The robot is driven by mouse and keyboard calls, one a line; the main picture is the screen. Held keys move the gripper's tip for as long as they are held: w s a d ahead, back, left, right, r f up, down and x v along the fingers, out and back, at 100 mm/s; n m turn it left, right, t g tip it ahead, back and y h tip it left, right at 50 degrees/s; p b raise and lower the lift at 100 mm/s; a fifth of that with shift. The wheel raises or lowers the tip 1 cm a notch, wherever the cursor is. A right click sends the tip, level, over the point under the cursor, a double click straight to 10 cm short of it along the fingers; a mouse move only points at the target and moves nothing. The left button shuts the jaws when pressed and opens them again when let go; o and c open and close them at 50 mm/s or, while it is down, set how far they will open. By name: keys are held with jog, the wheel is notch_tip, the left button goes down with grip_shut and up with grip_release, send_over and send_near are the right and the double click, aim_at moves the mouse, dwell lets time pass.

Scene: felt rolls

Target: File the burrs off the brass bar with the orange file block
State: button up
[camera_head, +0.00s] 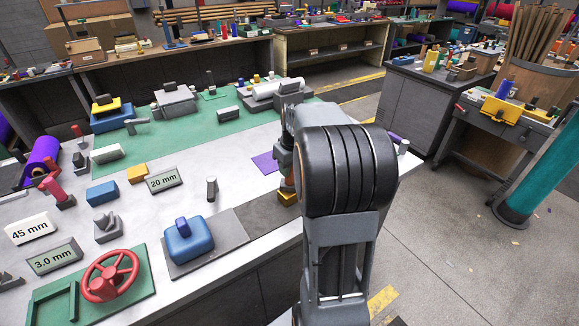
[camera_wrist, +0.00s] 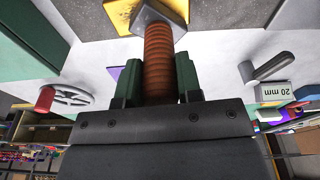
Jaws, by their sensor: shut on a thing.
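My gripper (camera_wrist: 159,82) is shut on an orange-brown ribbed handle (camera_wrist: 158,65), held between its green fingers. A grey angular head (camera_wrist: 157,18) sits at the handle's far end; this looks like the file block. A yellow-gold piece (camera_wrist: 120,12) lies beside the grey head, partly cut off by the frame's top. It may be the brass bar; I cannot tell whether the head touches it. In the head view my gripper (camera_head: 286,178) is low over the bench's right edge, mostly hidden by my arm, with a gold patch (camera_head: 288,198) just below it. No burrs can be made out.
A purple sheet (camera_head: 264,162) lies behind my gripper. A grey upright peg (camera_head: 211,188) and a 20 mm sign (camera_head: 164,181) stand to the left. A blue block with a handle (camera_head: 189,241) sits on a grey mat nearer, beside a red handwheel (camera_head: 110,275). Floor lies right of the bench.

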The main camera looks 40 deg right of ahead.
jog(key=shift+d, duration=0.1)
jog(key=shift+s+d+r, duration=0.1)
jog(key=shift+s+d, duration=0.7)
jog(key=shift+s, duration=0.05)
jog(key=shift+w+a, duration=0.1)
jog(key=shift+w, duration=0.05)
jog(key=shift+w+a, duration=0.7)
jog(key=shift+a, duration=0.1)
jog(key=shift+d, duration=0.1)
jog(key=shift+s+d+f, duration=0.25)
jog(key=shift+s+d, duration=0.5)
jog(key=shift+s, duration=0.1)
dwell(0.6)
